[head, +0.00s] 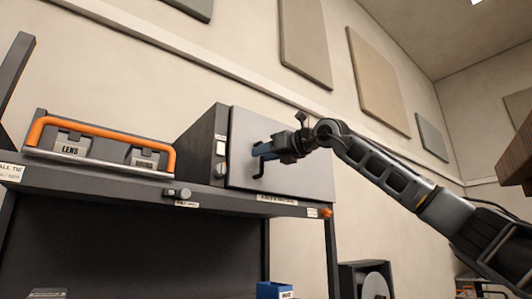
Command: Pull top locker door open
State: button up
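The top locker (201,145) is a dark grey box on the upper shelf, with a light grey door (305,178) on its front. A dark handle (259,169) shows near the door's left side. My gripper (263,151) reaches in from the right, with its bluish fingertips at the handle's upper part. The fingers overlap the handle in this view, so I cannot tell whether they are closed on it or only beside it.
The shelf (120,193) runs under the locker. A case labelled LENS with an orange handle (100,135) stands to the left. A small knob (178,193) sits on the shelf edge. A blue bin (274,290) is below. Wall panels hang behind my arm.

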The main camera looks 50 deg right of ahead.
grip_shut()
dwell(0.6)
